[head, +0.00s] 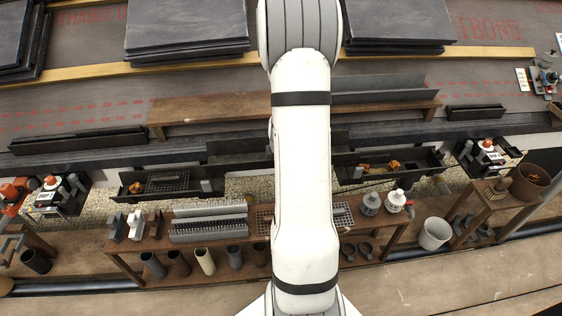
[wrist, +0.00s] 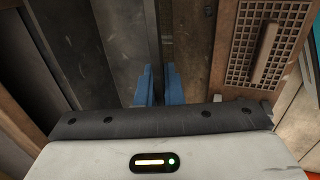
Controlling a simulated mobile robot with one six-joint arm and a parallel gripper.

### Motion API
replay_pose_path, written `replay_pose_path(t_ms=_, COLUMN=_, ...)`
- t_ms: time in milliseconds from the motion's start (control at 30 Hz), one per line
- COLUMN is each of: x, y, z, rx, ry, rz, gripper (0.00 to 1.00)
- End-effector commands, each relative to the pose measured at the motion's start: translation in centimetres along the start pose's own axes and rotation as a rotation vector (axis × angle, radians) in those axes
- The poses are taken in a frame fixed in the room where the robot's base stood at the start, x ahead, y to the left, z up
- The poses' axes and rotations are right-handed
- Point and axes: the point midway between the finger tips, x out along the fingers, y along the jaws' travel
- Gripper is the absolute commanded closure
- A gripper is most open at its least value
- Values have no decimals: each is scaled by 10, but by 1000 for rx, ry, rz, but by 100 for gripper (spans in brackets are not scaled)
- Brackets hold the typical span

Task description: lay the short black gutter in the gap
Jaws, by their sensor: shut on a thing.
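A short dark gutter piece (head: 236,147) shows on both sides of my arm in the head view, level with the opening between two black gutter lengths. The left length (head: 207,186) and the right length (head: 432,160) end on either side of my arm. My arm hides my gripper and the middle of the piece there. In the wrist view my gripper (wrist: 156,88) has its two blue fingertips close on either side of a thin dark upright wall (wrist: 157,42), which looks like the gutter's. Whether the piece touches the gutter ends cannot be told.
A wooden bench (head: 128,262) in front carries grates, fittings and pots. A wooden plank stand (head: 205,108) on the roof holds a long dark gutter (head: 385,83). Slate stacks (head: 187,25) lie higher up. A white bucket (head: 435,233) stands at the right.

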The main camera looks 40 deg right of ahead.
Motion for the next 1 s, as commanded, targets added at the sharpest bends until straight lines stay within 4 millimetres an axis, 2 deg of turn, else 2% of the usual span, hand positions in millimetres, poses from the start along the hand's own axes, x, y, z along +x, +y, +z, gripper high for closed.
replay_pose_path(t_ms=800, x=77, y=-28, z=2, rx=5, ry=-2, rz=0, gripper=100)
replay_pose_path(t_ms=1000, x=89, y=-32, z=3, rx=5, ry=-2, rz=1, gripper=100)
